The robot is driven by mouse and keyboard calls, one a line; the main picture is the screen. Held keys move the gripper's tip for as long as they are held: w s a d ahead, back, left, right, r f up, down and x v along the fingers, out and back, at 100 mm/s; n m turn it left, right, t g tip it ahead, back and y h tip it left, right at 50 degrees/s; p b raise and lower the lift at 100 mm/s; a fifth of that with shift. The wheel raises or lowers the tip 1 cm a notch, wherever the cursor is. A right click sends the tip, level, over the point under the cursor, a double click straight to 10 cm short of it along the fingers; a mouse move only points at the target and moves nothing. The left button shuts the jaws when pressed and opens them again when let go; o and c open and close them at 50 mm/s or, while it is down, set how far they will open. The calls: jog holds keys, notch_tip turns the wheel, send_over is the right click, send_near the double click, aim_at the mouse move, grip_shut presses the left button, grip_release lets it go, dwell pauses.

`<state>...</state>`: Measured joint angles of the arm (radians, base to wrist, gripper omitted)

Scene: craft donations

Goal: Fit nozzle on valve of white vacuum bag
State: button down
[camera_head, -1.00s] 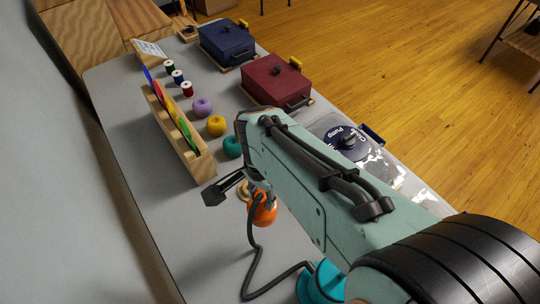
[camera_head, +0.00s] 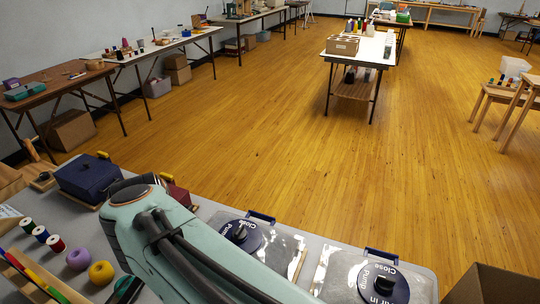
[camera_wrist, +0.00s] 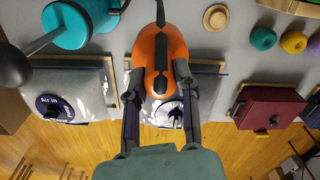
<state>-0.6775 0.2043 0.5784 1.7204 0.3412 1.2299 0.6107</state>
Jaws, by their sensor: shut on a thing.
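My gripper (camera_wrist: 158,80) is shut on the orange nozzle (camera_wrist: 158,48) in the wrist view; its black hose runs upward. In the head view my arm hides gripper and nozzle. Behind the nozzle lies a clear, pale vacuum bag (camera_wrist: 205,82) with a dark round valve (camera_wrist: 172,117), partly covered by nozzle and fingers. Whether they touch is unclear. This bag (camera_head: 285,247) and its valve (camera_head: 240,233) also show in the head view. A second clear, pale bag (camera_wrist: 92,82) has a dark valve (camera_wrist: 54,108). I cannot tell which bag is the white one.
A teal pump (camera_wrist: 68,25) stands above the second bag in the wrist view. A dark red case (camera_wrist: 270,100) lies to the right. A blue case (camera_head: 88,175), thread spools (camera_head: 41,234) and yarn balls (camera_head: 101,272) stand at left in the head view. Open floor lies beyond the table.

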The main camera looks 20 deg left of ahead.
jog(key=w+d, duration=1.2)
jog(key=d, duration=0.3)
jog(key=w+d, duration=1.2)
jog(key=d, duration=0.3)
jog(key=shift+w+a+f, duration=0.15)
jog(key=shift+f, duration=1.25)
jog(key=shift+w+a+f, duration=0.1)
jog(key=shift+f, duration=1.25)
jog(key=shift+f, duration=0.3)
jog(key=shift+f, duration=0.4)
jog(key=shift+f, duration=0.35)
jog(key=shift+f, duration=0.7)
jog(key=shift+f, duration=0.35)
